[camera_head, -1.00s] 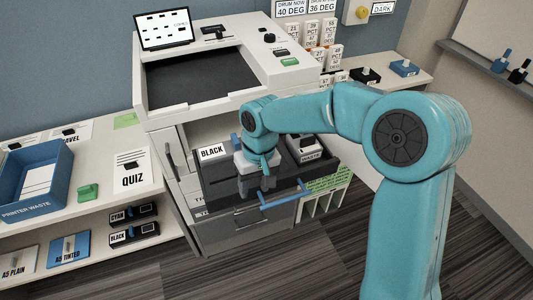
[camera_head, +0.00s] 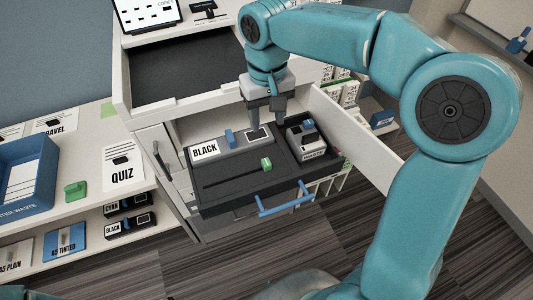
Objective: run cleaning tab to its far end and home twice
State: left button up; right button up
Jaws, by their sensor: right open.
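The cleaning tab looks to be the small green tab (camera_head: 266,164) at the right end of a dark slot (camera_head: 232,178) in the pulled-out drawer's dark tray (camera_head: 215,200). My right gripper (camera_head: 267,119) is open and empty, pointing down above the back of the tray, behind the green tab and apart from it. The toner cartridge marked BLACK (camera_head: 205,150), with a blue tab (camera_head: 230,137), lies behind the slot. My left gripper is out of view.
A grey waste box (camera_head: 308,145) sits at the tray's right end. The blue drawer handle (camera_head: 286,204) sticks out in front. A blue bin (camera_head: 25,180) and another green piece (camera_head: 76,190) are on the left shelf.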

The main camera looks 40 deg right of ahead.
aim_at(266, 162)
notch_tip(266, 162, down, 15)
jog(key=shift+s+a+f, duration=0.1)
jog(key=shift+a+f, duration=0.05)
jog(key=shift+f, duration=0.05)
jog(key=shift+a, duration=0.1)
grip_shut()
